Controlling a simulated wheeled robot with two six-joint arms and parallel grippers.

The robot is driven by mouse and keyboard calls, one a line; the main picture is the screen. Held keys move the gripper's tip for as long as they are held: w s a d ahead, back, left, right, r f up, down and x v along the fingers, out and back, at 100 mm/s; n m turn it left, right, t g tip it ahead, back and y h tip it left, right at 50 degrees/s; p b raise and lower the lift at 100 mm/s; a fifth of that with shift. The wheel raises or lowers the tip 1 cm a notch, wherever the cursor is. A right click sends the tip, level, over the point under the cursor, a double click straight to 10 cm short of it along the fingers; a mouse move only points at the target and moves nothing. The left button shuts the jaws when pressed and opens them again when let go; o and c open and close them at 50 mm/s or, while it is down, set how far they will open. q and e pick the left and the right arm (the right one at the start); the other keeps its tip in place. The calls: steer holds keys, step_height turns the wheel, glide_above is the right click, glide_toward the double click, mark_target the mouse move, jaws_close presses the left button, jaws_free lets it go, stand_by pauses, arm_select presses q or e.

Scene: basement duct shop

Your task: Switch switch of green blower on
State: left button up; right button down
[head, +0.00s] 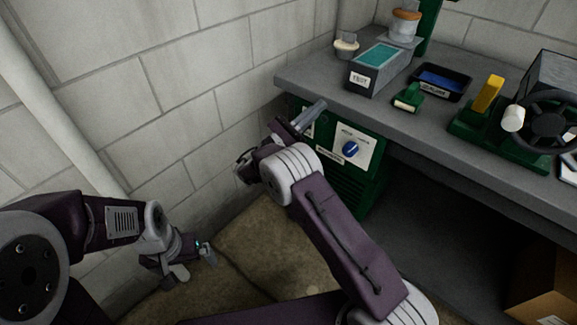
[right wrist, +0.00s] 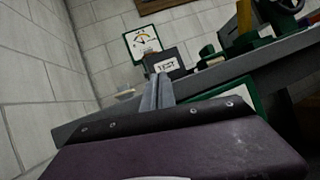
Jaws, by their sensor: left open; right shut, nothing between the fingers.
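The green blower (head: 345,184) stands under the left end of the grey bench in the head view. Its front has a pale panel (head: 368,140) with a round blue knob (head: 350,149), which is the switch I can see. My right gripper (head: 314,112) is shut and empty, in front of the blower's upper left corner, just below the bench edge. It is apart from the knob, up and to its left, and hides part of another pale label. The shut fingers also show in the right wrist view (right wrist: 159,92). My left gripper (head: 190,262) is open and empty, low on the left.
The bench top (head: 325,75) overhangs the blower. On it stand a grey box (head: 370,82) with a teal top, a dark blue tray (head: 440,82) and a black handwheel (head: 548,122). A cardboard box (head: 545,285) is under the bench. A block wall is on the left.

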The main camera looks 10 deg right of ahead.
arm_select(q)
step_height(320, 180, down, 14)
steer(key=b, duration=1.1)
steer(key=shift+a, duration=0.4)
arm_select(e)
steer(key=a+f+n+t+y, duration=0.1)
steer(key=a+f+n+t, duration=0.1)
steer(key=f, duration=1)
steer(key=a+f+n+t+y, duration=0.2)
steer(key=a+f, duration=0.5)
steer(key=f, duration=0.5)
steer(key=shift+w+n+t, duration=0.25)
steer(key=shift+n+t, duration=0.45)
steer(key=shift+t, duration=0.2)
steer(key=shift+a+r, duration=0.1)
steer(key=b+x, duration=0.3)
steer(key=x, duration=0.7)
steer(key=shift+b, duration=0.35)
arm_select(q)
step_height(320, 180, down, 5)
steer(key=shift+f+b, duration=0.1)
steer(key=shift+b, duration=0.5)
arm_select(e)
steer(key=r, duration=0.3)
steer(key=shift+s+a+r, duration=0.35)
steer(key=shift+a+r, duration=0.05)
